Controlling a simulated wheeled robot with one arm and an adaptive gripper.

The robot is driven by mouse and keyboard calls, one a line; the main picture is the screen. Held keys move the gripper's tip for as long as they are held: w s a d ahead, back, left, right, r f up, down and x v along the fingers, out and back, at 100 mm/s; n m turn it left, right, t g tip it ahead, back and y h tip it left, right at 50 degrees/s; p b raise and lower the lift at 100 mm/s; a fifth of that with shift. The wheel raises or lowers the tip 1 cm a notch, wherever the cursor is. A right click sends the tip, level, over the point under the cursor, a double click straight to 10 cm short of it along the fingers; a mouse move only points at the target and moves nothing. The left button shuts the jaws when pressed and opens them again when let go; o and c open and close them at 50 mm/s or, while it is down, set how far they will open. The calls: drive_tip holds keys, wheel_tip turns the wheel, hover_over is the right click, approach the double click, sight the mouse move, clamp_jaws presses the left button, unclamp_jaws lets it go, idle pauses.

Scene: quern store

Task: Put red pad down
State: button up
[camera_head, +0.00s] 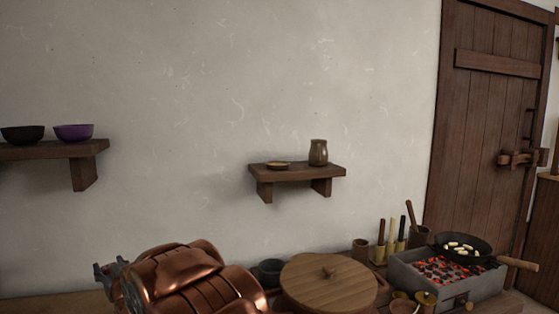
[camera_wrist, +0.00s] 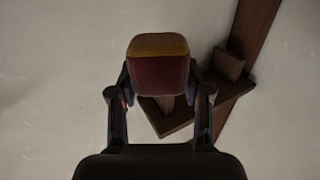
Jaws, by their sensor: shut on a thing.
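The red pad (camera_wrist: 158,75) is a small block with a dark red face and a dull yellow-orange top face, seen in the wrist view. My gripper (camera_wrist: 160,92) is shut on it, one finger on each side. The pad is held up in front of the pale wall, with a dark wooden shelf behind and below it. I cannot make out the pad in the head view.
A small wall shelf (camera_head: 298,173) holds a shallow dish (camera_head: 278,165) and a jar (camera_head: 318,152). A left shelf (camera_head: 83,174) carries a dark bowl (camera_head: 22,135) and a purple bowl (camera_head: 74,132). Below are a round wooden lid (camera_head: 315,285) and a pan (camera_head: 470,256) over glowing coals (camera_head: 437,269).

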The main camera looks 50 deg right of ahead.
drive_tip(key=s+d+r+m+h+p, duration=0.1)
drive_tip(key=s+d+r+h+p, duration=0.3)
drive_tip(key=d+r, duration=0.65)
drive_tip(key=s+d+r+m+p, duration=0.2)
drive_tip(key=d+r+p, duration=0.4)
drive_tip(key=d, duration=0.8)
drive_tip(key=s+d+r+m+g+h+p, duration=0.15)
drive_tip(key=s+d+r+p, duration=0.25)
drive_tip(key=s+d+r, duration=0.5)
drive_tip(key=s+d+r+m+g+h+p, duration=0.1)
drive_tip(key=s+d+r+h+p, duration=0.3)
drive_tip(key=s+d, duration=0.6)
drive_tip(key=shift+y, duration=0.55)
drive_tip(key=p+x, duration=0.1)
drive_tip(key=x, duration=0.4)
drive_tip(key=p+x, duration=0.1)
drive_tip(key=x, duration=0.5)
drive_tip(key=d+p+x, duration=0.1)
drive_tip(key=p+x, duration=0.1)
drive_tip(key=x, duration=0.3)
drive_tip(key=shift+s+d+r, duration=0.1)
drive_tip(key=shift+d+r, duration=0.1)
drive_tip(key=shift+p+x, duration=0.45)
drive_tip(key=shift+x, duration=0.65)
drive_tip(key=shift+f+p, duration=0.4)
drive_tip(key=shift+f, duration=1.5)
drive_tip(key=shift+f, duration=0.3)
drive_tip(key=o, duration=1.1)
